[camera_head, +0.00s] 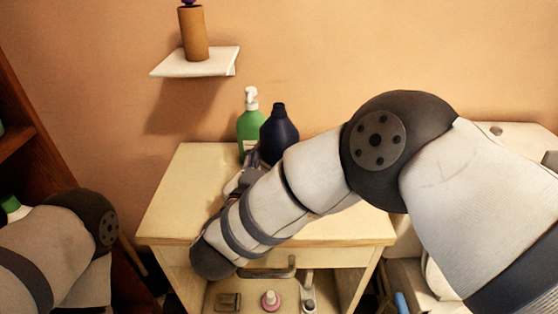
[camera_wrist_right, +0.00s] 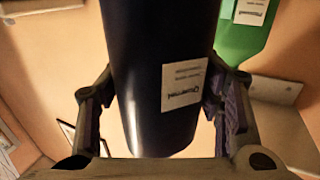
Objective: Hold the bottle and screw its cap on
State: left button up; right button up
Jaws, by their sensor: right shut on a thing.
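The dark navy bottle (camera_head: 279,135) stands upright at the back of the cream cabinet top, its narrow neck pointing up. In the right wrist view the bottle (camera_wrist_right: 140,60) fills the middle, with a white label on its side. My right gripper (camera_head: 248,172) is at the bottle, mostly hidden behind my right forearm. In the wrist view its fingers (camera_wrist_right: 165,105) are on both sides of the bottle, shut on it. I cannot make out a separate cap on the neck. My left arm enters at the lower left; its gripper is out of view.
A green pump bottle (camera_head: 250,128) stands close beside the navy bottle. A white wall shelf (camera_head: 200,64) holds a brown cylinder (camera_head: 194,35) with a purple piece on top. The cabinet top (camera_head: 350,225) is clear at front right. Small items sit on the shelf below.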

jog(key=shift+w+f, duration=0.5)
jog(key=shift+f, duration=0.05)
jog(key=shift+w, duration=0.1)
jog(key=shift+r, duration=0.1)
jog(key=shift+f+b, duration=0.3)
jog(key=shift+f, duration=0.35)
dwell(0.4)
jog(key=shift+r, duration=0.25)
dwell(0.5)
dwell(0.5)
jog(key=o, duration=1.1)
jog(key=shift+o, duration=0.2)
